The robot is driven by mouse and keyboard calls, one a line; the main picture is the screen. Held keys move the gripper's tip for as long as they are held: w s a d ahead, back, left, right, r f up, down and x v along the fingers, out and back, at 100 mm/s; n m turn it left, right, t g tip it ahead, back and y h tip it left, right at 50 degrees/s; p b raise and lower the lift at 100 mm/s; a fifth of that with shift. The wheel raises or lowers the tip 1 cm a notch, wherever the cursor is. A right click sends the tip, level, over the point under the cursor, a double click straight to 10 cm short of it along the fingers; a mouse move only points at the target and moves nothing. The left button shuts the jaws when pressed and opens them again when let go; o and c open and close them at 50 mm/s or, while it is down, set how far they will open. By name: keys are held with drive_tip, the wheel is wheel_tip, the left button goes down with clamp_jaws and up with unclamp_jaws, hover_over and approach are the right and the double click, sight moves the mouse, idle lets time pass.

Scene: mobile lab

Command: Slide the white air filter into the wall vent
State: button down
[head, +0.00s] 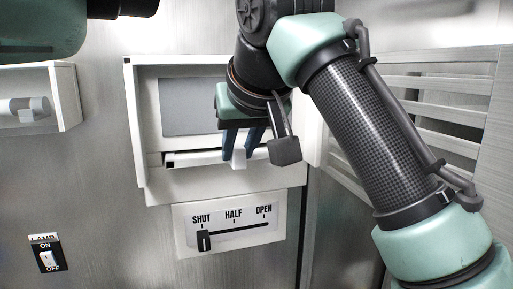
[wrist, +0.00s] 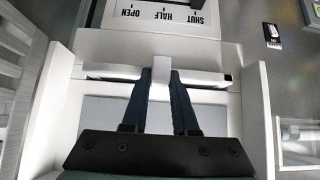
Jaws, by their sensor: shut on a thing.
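The white air filter (head: 195,158) shows as a thin white bar with a small handle tab, low in the wall vent (head: 151,186). The vent is a white box with a grey panel inside and a dark slot near its bottom. My gripper (head: 239,154) is shut on the filter's tab, with dark blue fingers on both sides of it. In the wrist view, my gripper (wrist: 161,78) pinches the tab of the filter (wrist: 205,78), whose bar runs across the vent (wrist: 256,110) between its side walls. How deep the filter sits is hidden.
Below the vent, a slider panel (head: 229,225) reads SHUT, HALF, OPEN, with its black knob at SHUT. A lamp switch (head: 47,258) is at lower left. An open white box (head: 68,97) is on the left wall. White slats (head: 450,113) lie to the right, behind my arm.

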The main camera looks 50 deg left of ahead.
drive_tip(key=shift+w+a, duration=0.25)
drive_tip(key=shift+a, duration=0.3)
drive_tip(key=shift+w+a, duration=0.2)
drive_tip(key=shift+a, duration=0.35)
drive_tip(key=c, duration=0.6)
unclamp_jaws()
drive_tip(key=b+v, duration=0.5)
drive_tip(key=v, duration=0.8)
